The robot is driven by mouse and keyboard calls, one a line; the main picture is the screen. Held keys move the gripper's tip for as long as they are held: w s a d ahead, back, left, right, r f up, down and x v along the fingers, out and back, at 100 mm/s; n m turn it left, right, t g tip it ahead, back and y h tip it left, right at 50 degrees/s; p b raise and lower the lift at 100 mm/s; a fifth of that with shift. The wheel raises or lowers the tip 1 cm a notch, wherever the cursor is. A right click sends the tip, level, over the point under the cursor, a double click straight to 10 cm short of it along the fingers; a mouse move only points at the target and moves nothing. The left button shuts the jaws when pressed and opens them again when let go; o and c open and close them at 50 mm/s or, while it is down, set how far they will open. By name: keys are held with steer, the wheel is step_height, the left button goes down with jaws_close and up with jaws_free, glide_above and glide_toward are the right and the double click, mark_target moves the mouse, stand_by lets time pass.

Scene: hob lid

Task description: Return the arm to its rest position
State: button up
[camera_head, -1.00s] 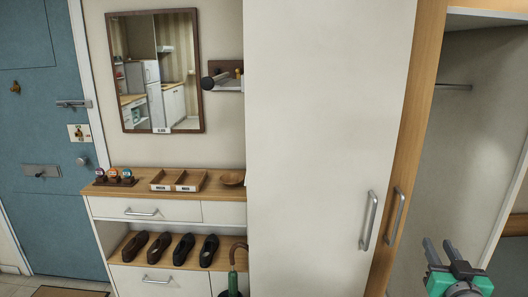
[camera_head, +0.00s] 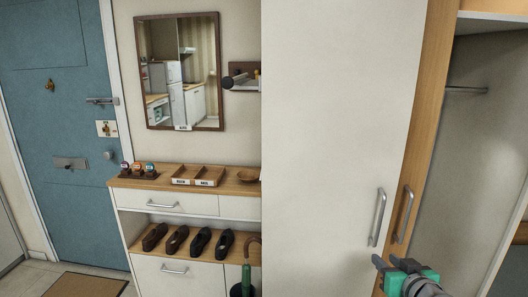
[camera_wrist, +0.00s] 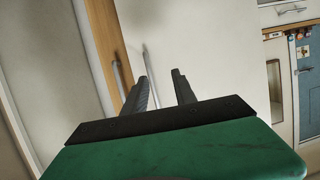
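My gripper (camera_head: 386,261), with dark fingers and a green body, is at the lower right of the head view, in front of the tall white wardrobe door. In the wrist view my gripper (camera_wrist: 163,80) has its two fingers apart with nothing between them. Behind them are the white door (camera_wrist: 210,45) and a door handle (camera_wrist: 151,75). In the head view the fingers are just below the wardrobe's two bar handles. I cannot tell how far the fingers are from the door.
The wardrobe's right side (camera_head: 480,140) is open and looks empty. To the left are a shoe cabinet (camera_head: 185,228) with shoes and small trays, an umbrella stand (camera_head: 243,285), a mirror (camera_head: 182,70) and a blue door (camera_head: 60,150). A mat (camera_head: 85,285) lies on the floor.

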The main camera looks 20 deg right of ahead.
steer(key=w+a+f+n+g+y, duration=0.1)
steer(key=a+f+n+g+y, duration=0.2)
steer(key=a, duration=0.6)
steer(key=w+a+f+g+y, duration=0.15)
steer(key=a+f, duration=0.25)
steer(key=a, duration=0.6)
steer(key=s+a+f+g, duration=0.1)
steer(key=s+a+g, duration=0.5)
steer(key=s+a, duration=0.3)
steer(key=shift+a+f+h, duration=0.35)
steer(key=shift+a+h, duration=0.1)
steer(key=shift+a, duration=0.55)
steer(key=shift+s, duration=0.1)
